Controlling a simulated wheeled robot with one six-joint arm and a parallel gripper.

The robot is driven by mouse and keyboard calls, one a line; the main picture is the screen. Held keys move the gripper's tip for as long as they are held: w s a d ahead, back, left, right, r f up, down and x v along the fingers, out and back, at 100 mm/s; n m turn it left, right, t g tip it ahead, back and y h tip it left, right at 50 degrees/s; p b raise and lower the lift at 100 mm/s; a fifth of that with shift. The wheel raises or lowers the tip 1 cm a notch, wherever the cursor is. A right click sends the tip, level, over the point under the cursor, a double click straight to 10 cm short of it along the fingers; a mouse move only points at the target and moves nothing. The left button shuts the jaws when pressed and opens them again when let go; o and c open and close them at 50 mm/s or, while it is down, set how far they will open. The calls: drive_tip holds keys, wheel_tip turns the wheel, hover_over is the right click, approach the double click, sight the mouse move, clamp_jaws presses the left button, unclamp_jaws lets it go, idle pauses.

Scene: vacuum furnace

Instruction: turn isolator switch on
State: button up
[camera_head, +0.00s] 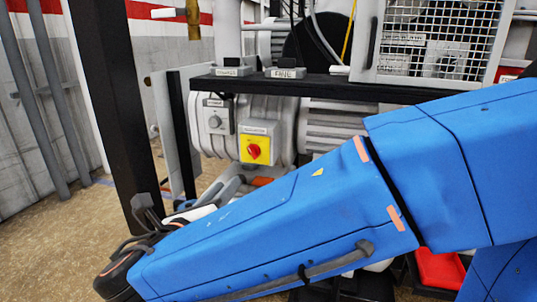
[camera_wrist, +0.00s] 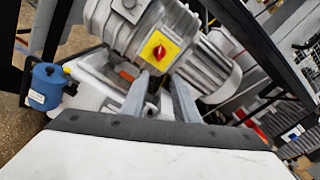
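The isolator switch is a red rotary knob (camera_head: 254,151) on a yellow plate, fixed to the side of a grey motor-like housing. It also shows in the wrist view (camera_wrist: 159,51), above and beyond the fingertips. Its on/off markings are too small to read. My gripper (camera_wrist: 160,78) is open and empty, with a clear gap between its two grey fingers. The fingers point toward the housing below the knob, and no contact with the knob shows. In the head view my blue arm hides most of the gripper.
A grey box with a small dial (camera_head: 214,117) sits left of the switch. A dark shelf (camera_head: 300,85) runs above the housing, and a black post (camera_head: 112,100) stands to the left. A blue canister (camera_wrist: 46,86) is at the left in the wrist view. A red tray (camera_head: 440,268) lies low right.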

sight(251, 153)
drive_tip(key=shift+n, duration=0.3)
drive_tip(key=x, duration=1.7)
drive_tip(key=shift+w+a+r, duration=0.1)
drive_tip(key=shift+a+r, duration=0.2)
clamp_jaws()
